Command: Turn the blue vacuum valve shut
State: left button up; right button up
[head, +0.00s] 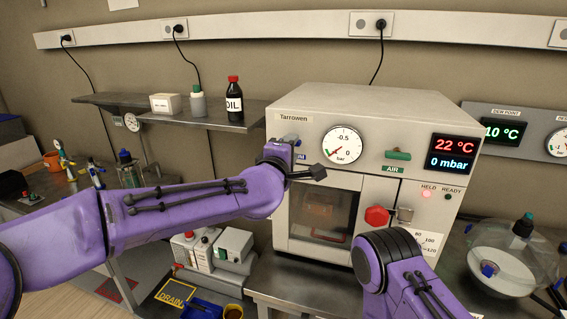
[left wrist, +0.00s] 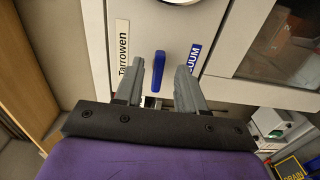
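The blue vacuum valve (left wrist: 158,70) is a short bar handle on the pale front panel of the Tarrowen oven (head: 330,102). In the left wrist view it lies along the same direction as the Tarrowen lettering. My left gripper (left wrist: 159,68) is open, with one finger on each side of the handle and a visible gap to each. In the head view my left gripper (head: 284,146) is at the panel's left side and hides the valve. The blue VACUUM label (left wrist: 195,58) is partly covered by a finger. My right gripper is not visible; only its forearm shows.
The pressure gauge (head: 342,144) is right of my left gripper. A green AIR handle (head: 398,155) and a red knob (head: 377,216) are farther right. A shelf (head: 215,122) with bottles is at left. My right forearm is before the oven's lower right.

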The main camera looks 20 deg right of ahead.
pick_arm(q)
jog(key=b+v, duration=0.2)
jog(key=v, duration=0.5)
jog(key=shift+s+a+b, duration=0.25)
jog(key=shift+s+b, duration=0.05)
jog(key=shift+s, duration=0.05)
jog(key=s+a+f+m+g+y, duration=0.1)
jog(key=s+a+f+y, duration=0.15)
jog(key=a+f, duration=0.8)
jog(key=s+a+f+m+g+y, duration=0.1)
jog(key=a+f+g+y, duration=0.3)
jog(key=f, duration=1.1)
jog(key=s+a+f+m+t+y, duration=0.1)
jog(key=s+a+f+y, duration=0.1)
jog(key=a+f, duration=0.85)
jog(key=s+a+f+g+y, duration=0.1)
jog(key=s+a+f+g, duration=0.1)
jog(key=s+a+f, duration=0.4)
jog(key=s+a+f+g+y, duration=0.2)
jog(key=s+a+f, duration=0.5)
jog(key=s, duration=0.7)
jog(key=s+a+f+m+g+y, duration=0.1)
jog(key=s+a+f+g+y, duration=0.1)
jog(key=s+a+f, duration=0.4)
jog(key=s+f+g+b, duration=0.1)
jog(key=s+f, duration=0.1)
jog(key=s, duration=0.2)
jog(key=shift+a+g, duration=0.25)
jog(key=shift+g, duration=0.15)
